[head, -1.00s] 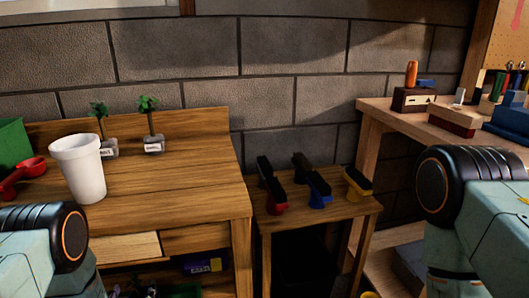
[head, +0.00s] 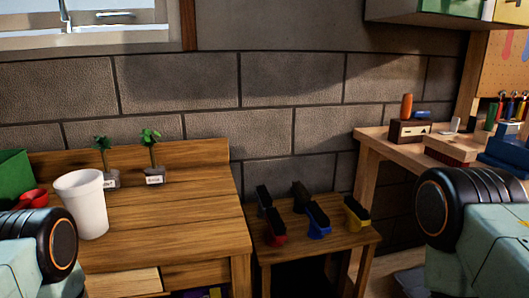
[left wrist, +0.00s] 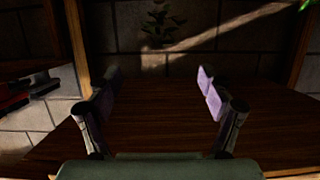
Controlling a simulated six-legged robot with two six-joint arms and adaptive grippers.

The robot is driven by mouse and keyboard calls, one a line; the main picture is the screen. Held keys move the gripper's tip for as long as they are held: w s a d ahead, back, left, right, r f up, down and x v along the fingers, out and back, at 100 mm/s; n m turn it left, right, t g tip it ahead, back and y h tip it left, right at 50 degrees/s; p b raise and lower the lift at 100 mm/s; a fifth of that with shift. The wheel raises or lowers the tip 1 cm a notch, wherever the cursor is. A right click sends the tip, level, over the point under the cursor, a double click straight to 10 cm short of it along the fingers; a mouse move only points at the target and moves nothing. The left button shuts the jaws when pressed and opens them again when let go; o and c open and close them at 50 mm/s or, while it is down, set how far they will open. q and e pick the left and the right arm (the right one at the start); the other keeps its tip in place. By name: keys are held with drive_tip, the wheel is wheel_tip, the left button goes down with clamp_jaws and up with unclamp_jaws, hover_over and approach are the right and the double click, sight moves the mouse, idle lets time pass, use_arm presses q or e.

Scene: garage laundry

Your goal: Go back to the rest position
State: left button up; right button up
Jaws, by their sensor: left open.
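My left gripper (left wrist: 158,92) shows in the left wrist view with its two fingers spread apart and nothing between them. Dark wooden boards (left wrist: 160,125) lie beyond the fingers. In the head view only parts of my two arms show at the lower left and right edges; neither gripper shows there. My right gripper is in neither view.
A wooden bench (head: 190,215) at left holds a white cup (head: 82,203), a red scoop (head: 34,197) and two small potted plants (head: 151,157). A low table (head: 325,243) holds several brushes (head: 317,220). A workbench (head: 378,137) stands at right.

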use_arm(q)
drive_tip(key=s+d+p, duration=0.3)
drive_tip(key=s, duration=1)
drive_tip(key=w+a+b, duration=0.3)
drive_tip(key=w, duration=0.9)
drive_tip(key=shift+w+f+b, duration=0.2)
drive_tip(key=shift+w+b, duration=0.15)
drive_tip(key=shift+d, duration=0.1)
